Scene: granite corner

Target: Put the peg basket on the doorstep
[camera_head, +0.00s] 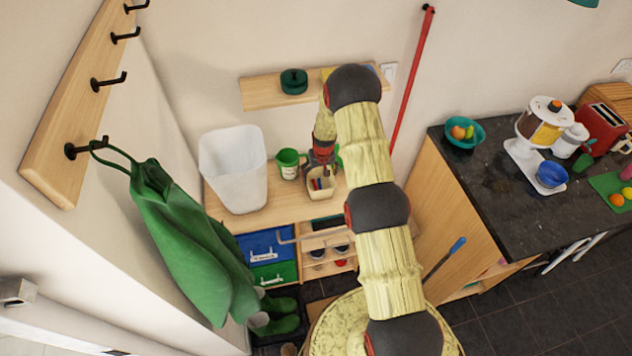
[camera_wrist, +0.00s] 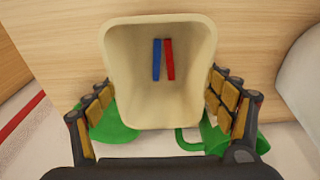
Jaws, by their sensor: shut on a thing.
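The peg basket (camera_head: 321,194) is a small cream container at the bench's right end, below my gripper (camera_head: 320,163). In the wrist view the basket (camera_wrist: 160,108) holds a blue peg (camera_wrist: 156,60) and a red peg (camera_wrist: 169,60). The fingers of my gripper (camera_wrist: 163,103) lie along its left and right sides, shut on it. I cannot tell whether its base touches the bench. I cannot make out a doorstep in either view.
The wooden bench (camera_head: 275,213) also bears a white bin (camera_head: 233,170) and a green mug (camera_head: 288,164). A wall shelf (camera_head: 262,92) is above. Green boots (camera_head: 280,318) stand below left, beside a hanging green coat (camera_head: 185,240). A dark counter (camera_head: 500,200) is at right.

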